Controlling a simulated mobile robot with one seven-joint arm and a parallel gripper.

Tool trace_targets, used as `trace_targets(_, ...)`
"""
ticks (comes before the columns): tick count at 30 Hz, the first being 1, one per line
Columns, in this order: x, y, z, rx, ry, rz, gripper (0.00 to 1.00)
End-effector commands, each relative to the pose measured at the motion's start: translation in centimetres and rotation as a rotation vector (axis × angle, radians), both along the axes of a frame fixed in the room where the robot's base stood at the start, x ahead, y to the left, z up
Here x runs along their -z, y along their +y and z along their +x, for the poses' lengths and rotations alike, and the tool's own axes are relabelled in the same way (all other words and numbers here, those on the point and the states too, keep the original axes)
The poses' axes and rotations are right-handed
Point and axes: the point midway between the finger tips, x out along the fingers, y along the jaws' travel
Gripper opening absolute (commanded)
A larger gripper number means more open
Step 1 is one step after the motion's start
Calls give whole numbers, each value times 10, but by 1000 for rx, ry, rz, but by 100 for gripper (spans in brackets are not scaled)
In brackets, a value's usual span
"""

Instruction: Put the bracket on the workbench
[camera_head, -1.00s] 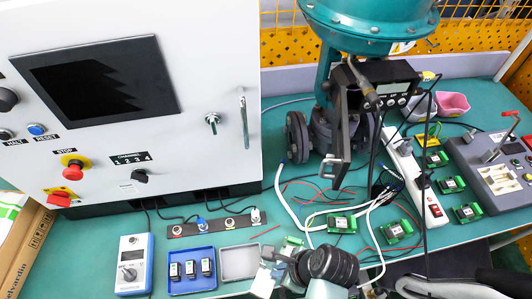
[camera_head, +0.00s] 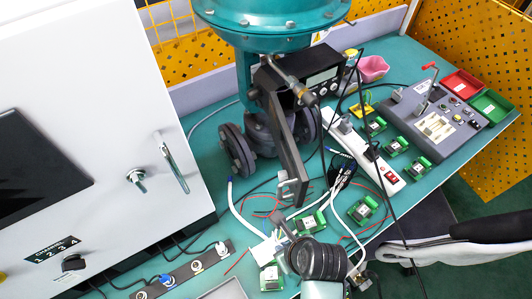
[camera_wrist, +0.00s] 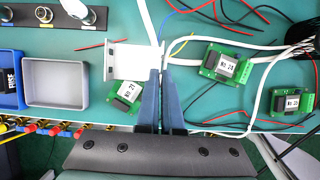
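The bracket (camera_wrist: 130,58) is a small pale grey metal plate with a bent edge and small holes. In the wrist view it sits at the fingertips, left of centre. My gripper (camera_wrist: 162,76) is shut on its right edge. In the head view the bracket (camera_head: 263,250) shows partly, left of my gripper (camera_head: 281,228), with my wrist in front. The workbench (camera_head: 215,118) is the green top below. I cannot tell whether the bracket touches the bench or hangs just above it.
A green circuit board (camera_wrist: 125,95) lies close below the bracket, and others (camera_wrist: 226,66) lie to the right. A grey tray (camera_wrist: 57,82) stands left. Loose wires cross the bench. The valve (camera_head: 262,130) stands behind, the white cabinet (camera_head: 90,130) left, a power strip (camera_head: 365,150) right.

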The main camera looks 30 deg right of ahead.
Motion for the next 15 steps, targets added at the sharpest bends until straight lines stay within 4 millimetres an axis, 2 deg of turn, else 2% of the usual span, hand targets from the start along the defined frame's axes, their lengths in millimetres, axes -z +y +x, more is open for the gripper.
trace_targets(1, 5, 0, 12, -3, -2, 0, 0)
trace_targets(3, 11, 1, 22, -2, -2, 0, 0)
trace_targets(10, 20, 1, 39, -1, -1, 0, 0)
trace_targets(15, 33, 3, 58, -2, -1, 0, 0)
